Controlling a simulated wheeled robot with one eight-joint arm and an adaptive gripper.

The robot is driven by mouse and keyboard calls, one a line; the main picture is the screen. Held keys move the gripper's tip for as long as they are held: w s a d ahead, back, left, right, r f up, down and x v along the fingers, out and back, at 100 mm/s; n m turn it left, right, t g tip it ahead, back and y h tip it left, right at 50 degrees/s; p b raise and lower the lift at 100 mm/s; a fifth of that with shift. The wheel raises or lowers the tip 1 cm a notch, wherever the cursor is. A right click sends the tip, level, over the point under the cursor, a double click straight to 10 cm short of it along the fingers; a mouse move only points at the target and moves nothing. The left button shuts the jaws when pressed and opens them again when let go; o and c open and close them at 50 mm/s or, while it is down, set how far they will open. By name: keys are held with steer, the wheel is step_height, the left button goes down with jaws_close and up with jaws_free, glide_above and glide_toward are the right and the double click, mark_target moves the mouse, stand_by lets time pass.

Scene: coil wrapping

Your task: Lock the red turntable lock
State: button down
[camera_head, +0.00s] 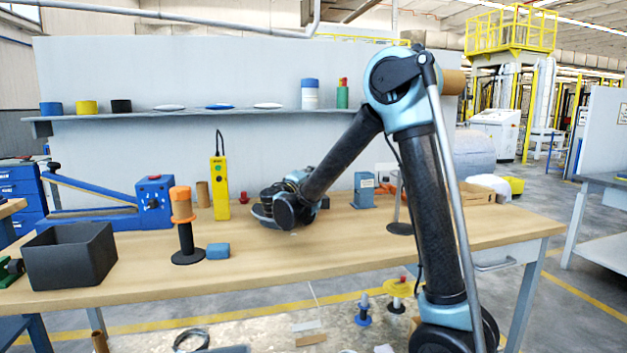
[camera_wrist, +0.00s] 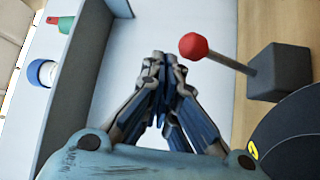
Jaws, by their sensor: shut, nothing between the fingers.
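In the wrist view a red ball knob (camera_wrist: 193,45) tops a thin lever that leans out of a dark grey block (camera_wrist: 280,72). My gripper (camera_wrist: 157,58) is shut and empty, its fingertips just left of the knob in that picture. A small gap shows between them. A black round disc (camera_wrist: 290,140) with a yellow mark is at the lower right, partly cut off. In the head view my gripper (camera_head: 270,207) is low over the table, and my wrist appears to hide the lever.
On the wooden table (camera_head: 330,250) stand a yellow remote (camera_head: 220,188), an orange-topped post (camera_head: 184,225), a small blue block (camera_head: 218,250), a black bin (camera_head: 70,255) and a blue-grey box (camera_head: 364,190). A wall shelf (camera_head: 200,113) runs behind. The front middle of the table is clear.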

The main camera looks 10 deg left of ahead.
step_height(320, 180, up, 8)
stand_by(0.4)
steer(key=shift+a, duration=0.1)
